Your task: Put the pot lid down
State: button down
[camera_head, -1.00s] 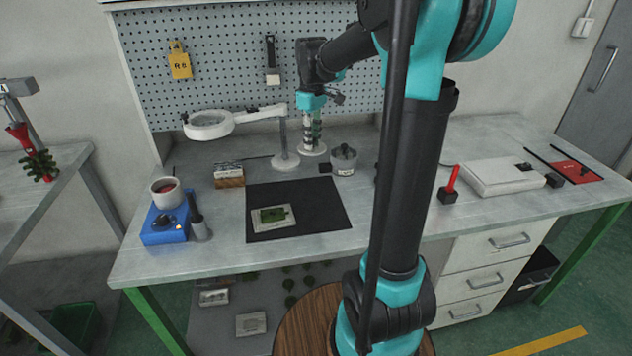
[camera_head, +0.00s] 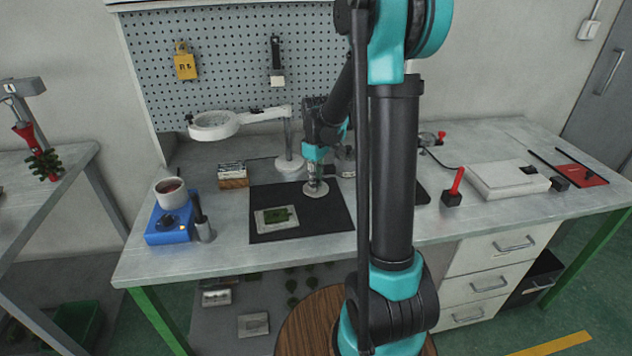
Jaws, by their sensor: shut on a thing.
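The pot lid (camera_head: 315,190) is a small pale grey disc over the back right part of the black mat (camera_head: 330,222). My gripper (camera_head: 317,178) points down from above and is shut on the lid, at its top. The lid looks level and very close to the mat; I cannot tell whether it touches. The pot (camera_head: 170,196), open with dark red wax inside, stands on a blue heater (camera_head: 165,232) at the left of the bench.
A metal mould with a green inlay (camera_head: 277,217) lies on the mat, left of the lid. A magnifier lamp (camera_head: 214,125) stands behind, and a round grey container (camera_head: 346,162) is partly hidden behind my arm. The mat's front right is clear.

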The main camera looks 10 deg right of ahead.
jog(key=c, duration=1.4)
grip_release()
jog(key=shift+f, duration=0.1)
jog(key=shift+o, duration=0.2)
notch_tip(320, 180, up, 12)
